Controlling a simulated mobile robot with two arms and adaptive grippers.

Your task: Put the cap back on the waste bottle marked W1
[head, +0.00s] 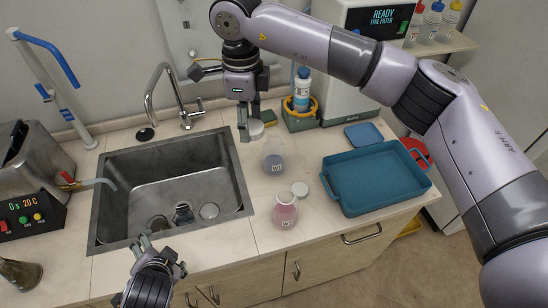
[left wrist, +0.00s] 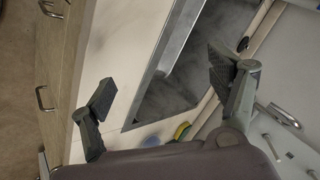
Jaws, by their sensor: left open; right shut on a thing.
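A clear waste bottle (head: 273,148) with a label that seems to read W1 stands on the counter right of the sink; I see no cap on it. A pinkish bottle (head: 285,209) stands in front of it, its label unclear. A white disc-like cap (head: 328,186) lies on the counter by the tray. My right gripper (head: 248,133) is behind and left of the clear bottle, shut on a white cap (head: 256,128) that its fingers partly hide. My left gripper (head: 146,242) is open and empty at the sink's front edge; its spread fingers show in the left wrist view (left wrist: 164,84).
A teal tray (head: 350,198) stands at the right of the counter. The sink (head: 180,218) with its tap (head: 163,92) lies left of the bottles. A blue-capped bottle (head: 301,92) stands in a holder at the back. A heated bath (head: 30,170) is at the left.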

